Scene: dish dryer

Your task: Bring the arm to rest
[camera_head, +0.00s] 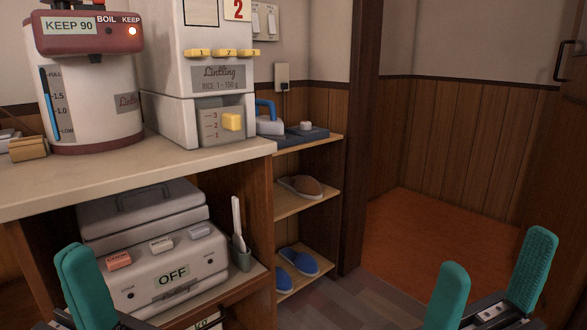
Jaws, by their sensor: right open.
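My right gripper (490,283) is at the bottom right, its two teal fingers spread well apart with nothing between them. It is in front of the floor near the doorway, clear of the shelves. My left gripper (85,288) is at the bottom left, in front of the cream appliance (185,262) on the lower shelf. Its teal fingers overlap in this view, so the gap between them cannot be judged, and I see no object at them. The lower parts of both grippers are cut off by the frame.
A counter (140,165) holds a hot-water pot (92,90) and a rice dispenser (190,75). The cream appliance's display reads OFF, and a cup (240,252) with a white utensil stands beside it. Side shelves hold an iron (268,120) and slippers (300,262). Open floor (430,235) lies at right.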

